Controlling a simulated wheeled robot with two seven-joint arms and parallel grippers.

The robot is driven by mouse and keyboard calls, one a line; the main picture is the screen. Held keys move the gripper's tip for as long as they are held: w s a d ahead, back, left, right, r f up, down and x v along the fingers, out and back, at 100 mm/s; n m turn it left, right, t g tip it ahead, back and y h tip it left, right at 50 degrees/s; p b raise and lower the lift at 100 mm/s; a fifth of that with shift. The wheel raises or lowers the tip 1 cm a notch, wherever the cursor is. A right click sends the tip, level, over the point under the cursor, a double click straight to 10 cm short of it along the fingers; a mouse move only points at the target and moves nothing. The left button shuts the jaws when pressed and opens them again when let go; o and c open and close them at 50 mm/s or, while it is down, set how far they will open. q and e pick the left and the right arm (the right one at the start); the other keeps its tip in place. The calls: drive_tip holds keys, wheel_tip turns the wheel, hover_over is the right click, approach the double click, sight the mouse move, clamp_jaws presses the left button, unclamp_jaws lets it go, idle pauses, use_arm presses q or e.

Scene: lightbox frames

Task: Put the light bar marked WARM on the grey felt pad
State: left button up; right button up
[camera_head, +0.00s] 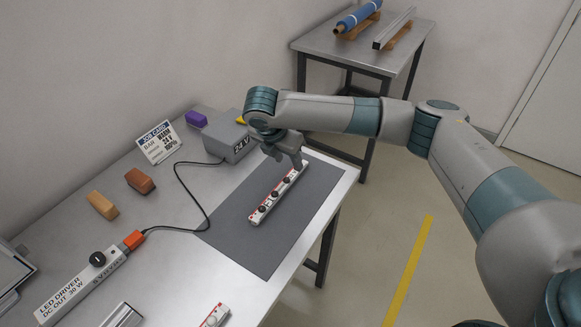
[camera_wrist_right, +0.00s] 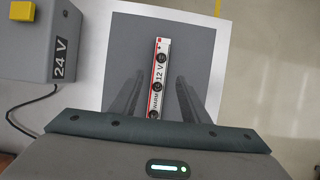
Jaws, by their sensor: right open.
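The light bar marked WARM (camera_wrist_right: 158,75) is white with red marks, dark round knobs and the print 12 V. It lies on the grey felt pad (camera_wrist_right: 127,45), and in the head view the bar (camera_head: 264,208) lies slantwise on the pad (camera_head: 228,232). My right gripper (camera_head: 290,160) is above the far end of the bar. In the wrist view its two fingers (camera_wrist_right: 158,82) are apart, one on each side of the bar, with gaps between. Whether the fingertips touch the pad I cannot tell. My left gripper is not in view.
A grey 24 V box (camera_head: 233,136) stands beside the pad, its cable running to an orange plug (camera_head: 134,240) at the LED driver (camera_head: 82,287). A job card (camera_head: 158,142) stands behind. Another bar (camera_head: 215,317) lies at the front edge. A second table (camera_head: 340,48) is behind.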

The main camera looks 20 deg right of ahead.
sight(283, 182)
drive_tip(key=b+v, duration=0.1)
drive_tip(key=v, duration=0.5)
drive_tip(key=shift+a, duration=0.1)
idle(0.4)
